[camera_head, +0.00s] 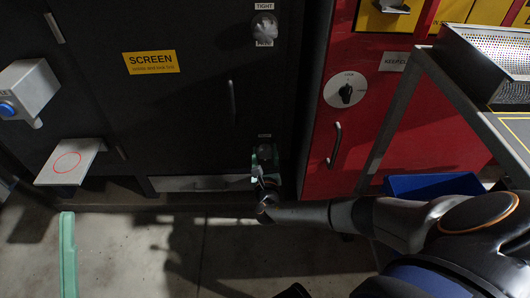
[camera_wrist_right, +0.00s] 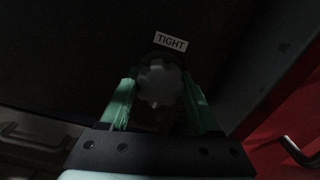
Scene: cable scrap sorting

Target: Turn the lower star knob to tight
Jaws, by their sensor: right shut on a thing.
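The lower star knob (camera_wrist_right: 160,84) is a grey lobed knob low on the black cabinet. In the right wrist view a white TIGHT label (camera_wrist_right: 171,42) sits just above it. My right gripper (camera_wrist_right: 160,100) has its green fingers on both sides of the knob, shut on it. In the head view the right gripper (camera_head: 265,160) reaches the cabinet's lower right, and it mostly hides the knob. The upper star knob (camera_head: 265,27) sits higher on the same cabinet, with a TIGHT label above it and another label below. My left gripper is not seen clearly; only a green piece (camera_head: 68,255) shows at lower left.
A red cabinet (camera_head: 400,110) with a round dial (camera_head: 346,91) and a handle (camera_head: 334,145) stands right of the black cabinet. A metal-framed stand with a perforated tray (camera_head: 490,60) is at right, near a blue bin (camera_head: 430,185). A small shelf (camera_head: 70,160) juts out at left.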

